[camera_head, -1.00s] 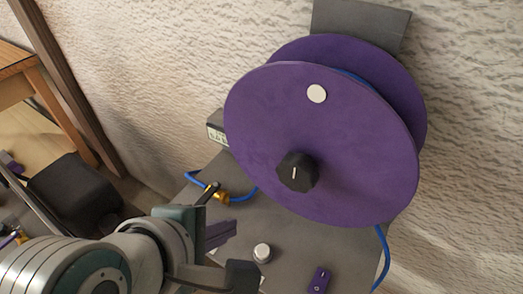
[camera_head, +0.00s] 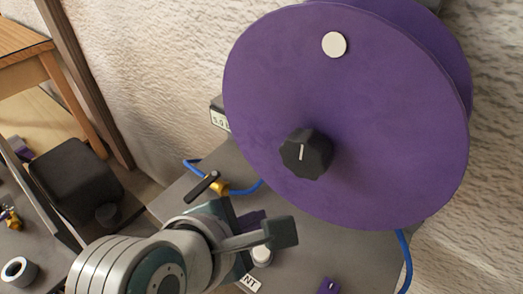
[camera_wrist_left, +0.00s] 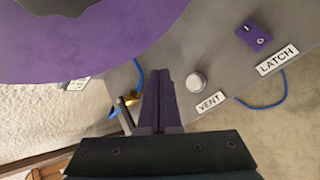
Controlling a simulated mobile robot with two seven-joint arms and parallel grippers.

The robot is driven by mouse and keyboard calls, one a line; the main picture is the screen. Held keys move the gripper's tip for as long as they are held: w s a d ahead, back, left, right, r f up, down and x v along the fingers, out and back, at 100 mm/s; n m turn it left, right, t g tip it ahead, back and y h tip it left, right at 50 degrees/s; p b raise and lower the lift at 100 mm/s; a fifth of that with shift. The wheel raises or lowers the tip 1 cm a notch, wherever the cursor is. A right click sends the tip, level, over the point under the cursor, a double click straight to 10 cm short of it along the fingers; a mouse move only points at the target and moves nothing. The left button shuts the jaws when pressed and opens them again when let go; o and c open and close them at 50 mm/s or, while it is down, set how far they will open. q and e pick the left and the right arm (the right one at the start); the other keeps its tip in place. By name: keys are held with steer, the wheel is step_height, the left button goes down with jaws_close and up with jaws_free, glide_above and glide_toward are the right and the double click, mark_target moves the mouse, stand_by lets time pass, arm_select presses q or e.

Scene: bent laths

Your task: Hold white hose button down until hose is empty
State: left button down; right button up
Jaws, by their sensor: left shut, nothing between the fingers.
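The white round button (camera_head: 262,256) sits on the grey panel below the purple reel (camera_head: 350,125). In the left wrist view, the white button (camera_wrist_left: 197,82) stands beside the "VENT" label, just right of my fingers. My left gripper (camera_head: 253,220) is shut and empty, its purple fingers together; in the wrist view the shut fingers (camera_wrist_left: 160,78) point past the button, apart from it in the picture. In the head view my gripper partly covers the button. The blue hose (camera_head: 404,262) comes out below the reel at right. My right gripper is not in view.
A brass valve (camera_head: 216,185) with a dark lever sits on the hose left of my gripper. A purple latch part (camera_wrist_left: 254,37) lies by the "LATCH" label. The reel has a black knob (camera_head: 306,153). A dark box (camera_head: 75,185) stands at left.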

arm_select(q)
steer(key=b, duration=0.7)
glide_above(256, 257)
step_height(256, 257, down, 7)
steer(key=shift+r, duration=0.15)
steer(key=shift+d+f+b, duration=0.1)
steer(key=shift+f+b, duration=0.25)
steer(key=shift+f, duration=0.5)
steer(key=shift+f, duration=0.15)
stand_by(0.6)
steer(key=shift+f, duration=0.25)
steer(key=shift+f+b, duration=0.55)
stand_by(0.6)
steer(key=shift+r, duration=0.1)
stand_by(2.7)
steer(key=shift+r+p, duration=0.85)
steer(key=shift+p, duration=0.3)
